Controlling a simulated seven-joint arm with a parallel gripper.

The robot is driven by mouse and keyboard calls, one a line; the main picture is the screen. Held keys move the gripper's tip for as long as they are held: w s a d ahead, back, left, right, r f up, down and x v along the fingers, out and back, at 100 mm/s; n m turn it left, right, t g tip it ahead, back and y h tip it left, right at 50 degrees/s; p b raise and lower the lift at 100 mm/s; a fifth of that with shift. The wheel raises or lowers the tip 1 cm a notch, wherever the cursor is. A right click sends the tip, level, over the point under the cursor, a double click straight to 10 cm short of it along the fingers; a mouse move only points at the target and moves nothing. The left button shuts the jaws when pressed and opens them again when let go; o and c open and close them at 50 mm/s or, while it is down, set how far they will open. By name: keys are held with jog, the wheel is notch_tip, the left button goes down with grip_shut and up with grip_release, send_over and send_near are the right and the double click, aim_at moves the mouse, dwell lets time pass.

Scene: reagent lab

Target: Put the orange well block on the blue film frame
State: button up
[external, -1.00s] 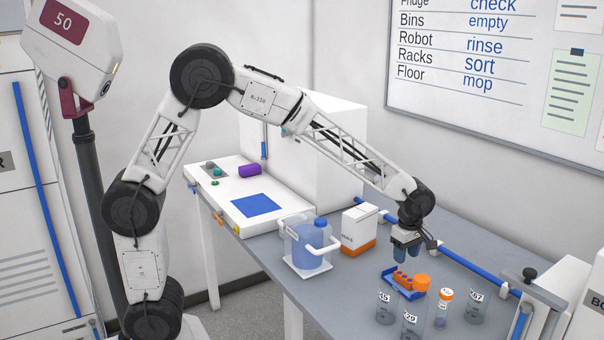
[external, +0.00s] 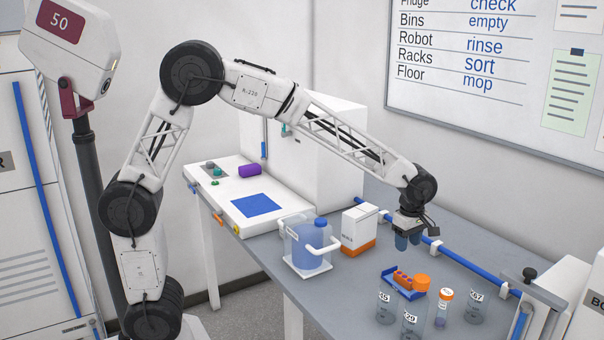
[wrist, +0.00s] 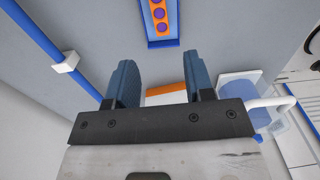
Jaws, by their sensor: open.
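The orange well block (external: 403,279) is a small bar with several purple wells, lying in a shallow blue tray (external: 418,294) on the grey bench. In the wrist view the block (wrist: 158,14) and blue tray (wrist: 162,43) are at the top, partly cut off. A flat blue square (external: 256,205), apparently the blue film frame, lies on a white platform at the left of the bench. My gripper (external: 408,242) is open and empty, pointing down above and behind the block, apart from it. In the wrist view its blue fingers (wrist: 159,68) are spread.
A white-and-orange box (external: 359,229) and a blue jug (external: 311,245) stand between tray and platform. A blue rail (external: 462,261) runs behind.

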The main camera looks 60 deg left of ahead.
jog(key=s+a+r+m, duration=0.4)
jog(key=s+a+r, duration=0.2)
jog(key=s+a, duration=0.25)
jog(key=s+a+m+t, duration=0.1)
jog(key=s+a+m, duration=0.6)
jog(key=s, duration=0.7)
jog(key=s+a+m+t, duration=0.1)
jog(key=s+a+m, duration=0.6)
jog(key=s, duration=0.8)
jog(key=a+r, duration=0.1)
jog(key=a, duration=0.2)
jog(key=shift+a+t, duration=0.25)
jog(key=shift+t, duration=0.05)
